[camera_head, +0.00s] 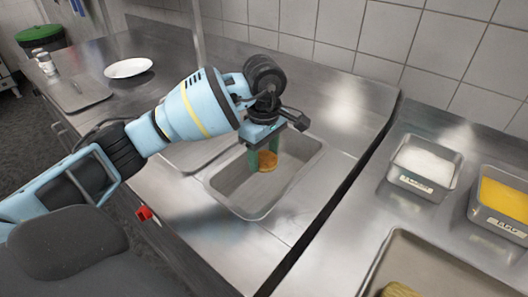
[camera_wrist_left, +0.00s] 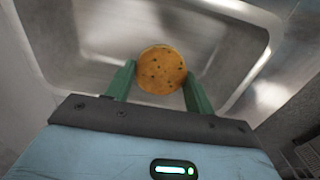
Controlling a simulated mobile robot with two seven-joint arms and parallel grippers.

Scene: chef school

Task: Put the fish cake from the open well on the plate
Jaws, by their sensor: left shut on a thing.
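The fish cake (camera_wrist_left: 162,70) is a round golden-brown disc with dark specks. It sits between the green fingers of my left gripper (camera_wrist_left: 160,88) in the left wrist view. In the head view my left gripper (camera_head: 264,160) is shut on the fish cake (camera_head: 267,161), over the open well (camera_head: 236,205), a rectangular steel basin in the counter. The well's wall also shows in the left wrist view (camera_wrist_left: 262,50). I cannot tell how far the cake is above the well's floor. The white plate (camera_head: 128,67) lies empty on the counter at the far left. My right gripper is not in view.
A closed lid (camera_head: 195,152) lies left of the well. A steel tray (camera_head: 78,93) and small shakers (camera_head: 46,65) stand near the plate. On the right are a pan of white crumbs (camera_head: 425,165), a pan of yellow liquid (camera_head: 503,200) and another tray (camera_head: 425,262).

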